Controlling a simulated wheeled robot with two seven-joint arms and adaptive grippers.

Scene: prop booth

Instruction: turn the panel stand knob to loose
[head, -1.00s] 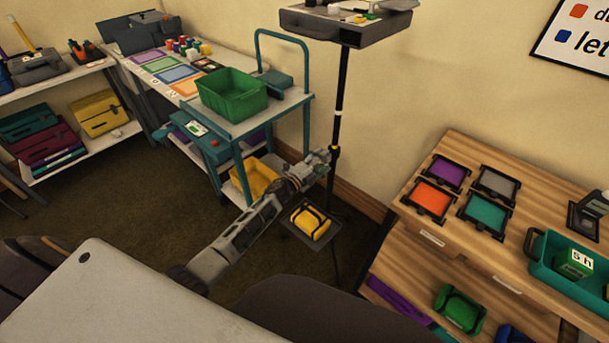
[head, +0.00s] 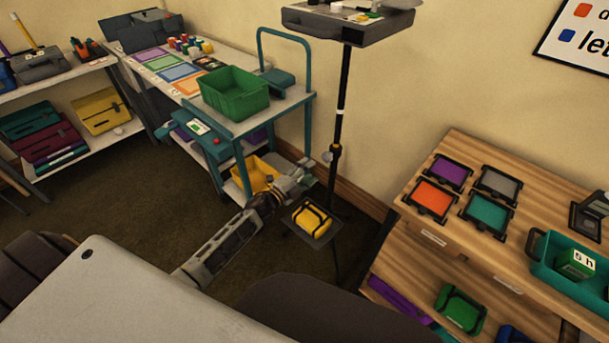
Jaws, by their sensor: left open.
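The panel stand (head: 345,95) is a thin black pole with a dark grey tray on top and a small shelf low down. Its knob (head: 328,157) is a small pale piece on the left side of the pole, beside a black collar. The way the knob is turned is too small to read. My left gripper (head: 311,175) is open and empty, just below and left of the knob, apart from it in the picture. My right gripper is not in view.
A yellow bag (head: 311,218) sits on the stand's low shelf, just under my left gripper. A teal cart (head: 270,118) with a green bin (head: 234,93) stands at the left. A wooden cabinet (head: 455,160) with coloured trays stands at the right.

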